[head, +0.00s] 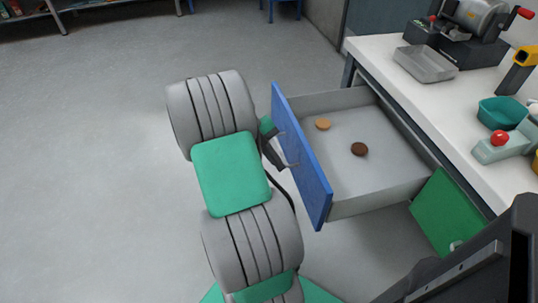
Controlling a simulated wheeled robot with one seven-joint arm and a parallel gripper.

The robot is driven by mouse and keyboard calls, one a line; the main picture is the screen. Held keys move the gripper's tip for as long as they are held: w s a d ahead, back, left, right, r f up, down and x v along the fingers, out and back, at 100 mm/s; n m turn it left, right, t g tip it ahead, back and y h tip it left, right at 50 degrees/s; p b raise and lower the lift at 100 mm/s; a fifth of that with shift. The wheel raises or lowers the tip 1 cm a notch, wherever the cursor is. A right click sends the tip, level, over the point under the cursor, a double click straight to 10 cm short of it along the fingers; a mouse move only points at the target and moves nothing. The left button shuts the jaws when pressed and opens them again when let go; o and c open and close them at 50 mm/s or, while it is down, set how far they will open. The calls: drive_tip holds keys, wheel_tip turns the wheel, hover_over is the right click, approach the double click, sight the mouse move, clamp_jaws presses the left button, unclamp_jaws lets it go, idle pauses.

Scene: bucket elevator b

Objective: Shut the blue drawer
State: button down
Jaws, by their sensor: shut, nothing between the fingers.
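The blue drawer (303,160) stands pulled far out from under the white counter, its blue front facing left. A tan disc (323,124) and a dark brown disc (359,149) lie on its grey floor. A thin grey handle (291,164) is on the outer face of the front. My gripper (275,155) is shut and empty, just left of the blue front beside the handle. My arm hides part of it, and I cannot tell whether it touches the handle or the front.
A green panel (448,214) with a small handle stands under the counter, right of the drawer. The white counter (385,50) holds a grey tray (425,63), a machine with a red-knobbed lever (480,18), and a teal bowl (502,112). The grey floor at left is clear.

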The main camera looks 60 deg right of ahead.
sight(290, 165)
drive_tip(key=s, duration=0.1)
drive_tip(key=s+d+f, duration=0.1)
drive_tip(key=s+d, duration=0.1)
drive_tip(key=shift+d+f, duration=0.2)
drive_tip(key=shift+f, duration=0.1)
drive_tip(key=shift+s+d, duration=0.4)
drive_tip(key=shift+d, duration=0.05)
